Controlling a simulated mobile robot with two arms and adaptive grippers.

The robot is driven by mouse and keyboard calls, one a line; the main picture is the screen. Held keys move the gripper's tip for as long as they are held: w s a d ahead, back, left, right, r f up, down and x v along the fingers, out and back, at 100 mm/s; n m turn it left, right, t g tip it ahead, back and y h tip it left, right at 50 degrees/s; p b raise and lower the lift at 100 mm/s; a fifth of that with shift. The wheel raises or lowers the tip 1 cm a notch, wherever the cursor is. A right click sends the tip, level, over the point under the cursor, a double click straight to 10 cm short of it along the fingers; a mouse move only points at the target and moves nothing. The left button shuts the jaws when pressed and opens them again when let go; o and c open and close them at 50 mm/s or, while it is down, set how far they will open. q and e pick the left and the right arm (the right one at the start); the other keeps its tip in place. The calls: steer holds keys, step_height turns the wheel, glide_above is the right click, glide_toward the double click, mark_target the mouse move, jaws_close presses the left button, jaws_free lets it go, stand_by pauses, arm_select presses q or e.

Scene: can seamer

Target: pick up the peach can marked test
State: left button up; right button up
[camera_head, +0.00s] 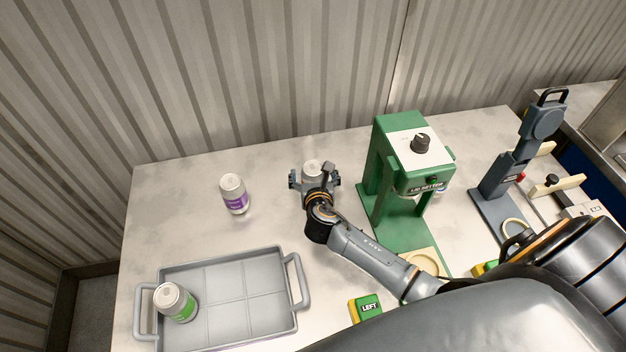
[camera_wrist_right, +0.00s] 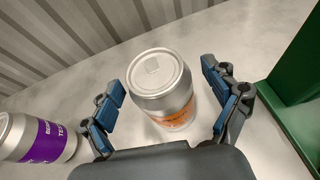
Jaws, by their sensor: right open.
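A silver can with an orange label (camera_wrist_right: 172,118) stands upright on the table in the right wrist view; most of its label text is hidden or too small to read. In the head view its silver top (camera_head: 312,168) shows behind my right gripper (camera_head: 314,182). My right gripper is open, with its blue-padded fingers (camera_wrist_right: 165,106) on either side of the can and a visible gap at each side. My left gripper is not in view.
A purple-labelled can (camera_head: 234,194) stands to the left. A grey tray (camera_head: 232,252) holds a green-labelled can (camera_head: 175,302). A green lid setter (camera_head: 385,165) stands close on the right, with a dark grey press (camera_head: 500,180) beyond. A LEFT block (camera_head: 367,308) lies in front.

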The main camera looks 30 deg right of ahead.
steer(key=shift+s, duration=0.1)
steer(key=shift+r, duration=0.1)
steer(key=c, duration=1.4)
steer(key=shift+c, duration=0.9)
steer(key=shift+r, duration=0.1)
